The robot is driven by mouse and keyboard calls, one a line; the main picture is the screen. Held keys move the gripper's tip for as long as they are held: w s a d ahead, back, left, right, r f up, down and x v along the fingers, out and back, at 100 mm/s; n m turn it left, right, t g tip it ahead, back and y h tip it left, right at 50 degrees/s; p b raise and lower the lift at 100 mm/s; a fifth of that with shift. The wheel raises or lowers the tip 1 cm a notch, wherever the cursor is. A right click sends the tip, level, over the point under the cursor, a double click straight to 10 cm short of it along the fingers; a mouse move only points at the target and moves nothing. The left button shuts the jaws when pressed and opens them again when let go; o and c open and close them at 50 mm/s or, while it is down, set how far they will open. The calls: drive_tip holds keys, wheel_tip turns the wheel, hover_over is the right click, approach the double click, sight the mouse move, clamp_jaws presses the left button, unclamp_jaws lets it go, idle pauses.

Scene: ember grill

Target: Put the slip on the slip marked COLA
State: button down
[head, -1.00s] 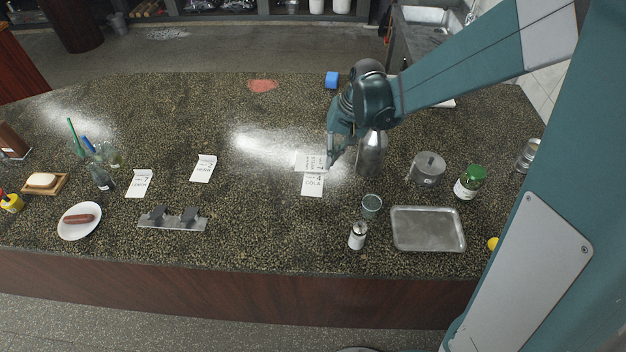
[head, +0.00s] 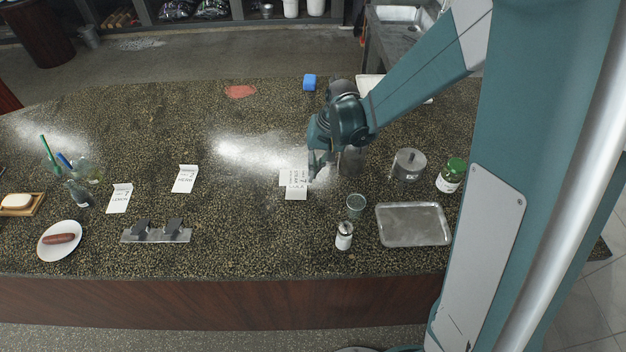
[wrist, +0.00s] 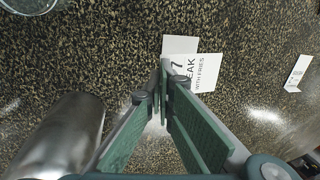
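A white slip (head: 290,178) lies over the slip marked COLA (head: 296,194) in the head view. Only the lower strip of the COLA slip shows below it, its print mostly covered. In the wrist view the upper slip (wrist: 206,72) reads 7 and "steak with fries", and a blank part of the slip under it (wrist: 178,44) shows past its edge. My gripper (head: 313,178) is at the upper slip's right edge. In the wrist view its fingertips (wrist: 165,72) are closed together on that edge. I cannot tell whether the two slips touch.
A steel bottle (head: 351,160) stands close right of my gripper. A glass (head: 356,204), a shaker (head: 344,236), a metal tray (head: 413,225) and a lidded pot (head: 408,164) are to the right. The counter between is clear.

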sight(311, 187)
drive_tip(key=shift+f, duration=0.2)
drive_tip(key=shift+f, duration=0.1)
drive_tip(key=shift+d+x, duration=0.25)
drive_tip(key=shift+x, duration=0.7)
drive_tip(key=shift+d+x, duration=0.2)
drive_tip(key=shift+x, duration=0.8)
drive_tip(key=shift+f, duration=0.25)
drive_tip(key=c, duration=3.1)
unclamp_jaws()
drive_tip(key=o, duration=0.4)
drive_tip(key=shift+r, duration=0.1)
drive_tip(key=shift+v, duration=6.05)
